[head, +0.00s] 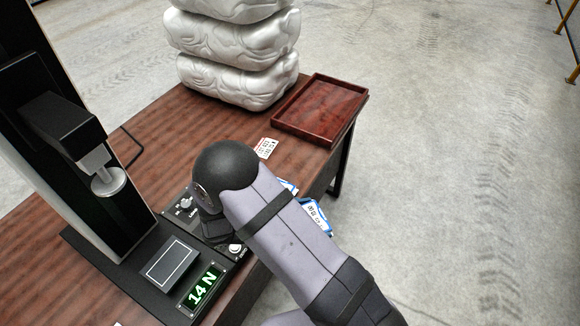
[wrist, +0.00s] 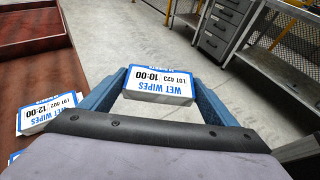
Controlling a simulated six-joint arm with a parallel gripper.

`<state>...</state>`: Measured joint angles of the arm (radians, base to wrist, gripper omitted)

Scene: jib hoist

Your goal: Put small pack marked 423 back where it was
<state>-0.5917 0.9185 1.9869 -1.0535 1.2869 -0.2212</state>
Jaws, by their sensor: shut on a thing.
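My gripper (wrist: 159,88) is shut on a small white and blue wet wipes pack (wrist: 159,85) marked LOT 423 and 10:00. The pack sits between the two blue fingers, with grey floor behind it in the wrist view. In the head view a white and blue pack (head: 316,217) shows beside my arm, past the table edge; my arm hides the fingers there. A second pack (wrist: 47,112), marked 12:00, lies on the table at left in the wrist view. A blue and white corner of another (wrist: 14,156) shows below it.
A dark red tray (head: 320,76) lies at the table's far right corner; stacked white sacks (head: 235,55) stand beside it. A printed card (head: 265,148) lies nearer. A black device with a display reading 14 N (head: 202,287) stands at left. Drawers (wrist: 222,25) stand beyond the floor.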

